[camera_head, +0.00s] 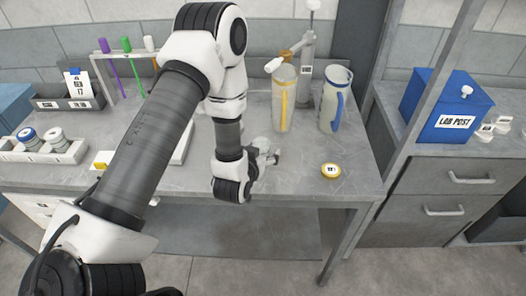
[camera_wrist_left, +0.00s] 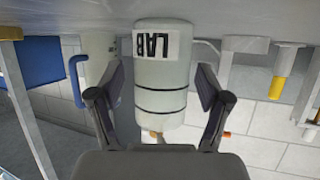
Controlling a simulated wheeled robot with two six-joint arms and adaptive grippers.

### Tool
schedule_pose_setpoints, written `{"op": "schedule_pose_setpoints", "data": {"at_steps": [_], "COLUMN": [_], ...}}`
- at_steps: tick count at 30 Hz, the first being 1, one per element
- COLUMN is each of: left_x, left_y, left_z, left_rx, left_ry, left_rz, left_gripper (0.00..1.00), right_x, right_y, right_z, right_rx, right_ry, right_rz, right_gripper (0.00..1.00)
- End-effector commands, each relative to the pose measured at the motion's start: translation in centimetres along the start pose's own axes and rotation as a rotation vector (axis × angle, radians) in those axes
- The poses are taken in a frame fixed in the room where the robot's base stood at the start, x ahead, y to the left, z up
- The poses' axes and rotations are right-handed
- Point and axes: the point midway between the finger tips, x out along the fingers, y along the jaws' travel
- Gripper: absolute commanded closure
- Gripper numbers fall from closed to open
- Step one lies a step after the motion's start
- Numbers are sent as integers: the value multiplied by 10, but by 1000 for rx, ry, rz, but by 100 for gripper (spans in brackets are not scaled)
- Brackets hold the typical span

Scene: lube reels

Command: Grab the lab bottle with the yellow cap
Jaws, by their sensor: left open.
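A pale cylindrical bottle (camera_wrist_left: 163,80) with black bands and a LAB label stands between the fingers in the left wrist view, which is upside down. My left gripper (camera_head: 268,158) is low over the bench front. Its open fingers (camera_wrist_left: 160,95) flank the bottle, with no clear contact. My right gripper is not in view.
A yellow-handled jug (camera_head: 285,98) and blue-handled jug (camera_head: 334,100) stand behind the gripper. A blue LAB POST box (camera_head: 447,108) is at right. A white rack (camera_head: 40,150) with jars is at left.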

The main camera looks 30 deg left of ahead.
Motion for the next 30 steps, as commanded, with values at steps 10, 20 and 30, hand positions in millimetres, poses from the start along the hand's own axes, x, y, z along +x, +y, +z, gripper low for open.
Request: {"op": "schedule_pose_setpoints", "data": {"at_steps": [10, 20, 30], "left_x": [2, 2, -6], "left_y": [0, 0, 0], "left_z": [1, 1, -18], "left_rx": [0, 0, -3], "left_ry": [0, -2, 2], "left_rz": [0, 0, 0], "left_gripper": [72, 79, 79], "right_x": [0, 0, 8], "right_y": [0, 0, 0], "right_z": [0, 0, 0], "right_rx": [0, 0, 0], "right_ry": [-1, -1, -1], "right_rz": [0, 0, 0], "right_gripper": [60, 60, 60]}}
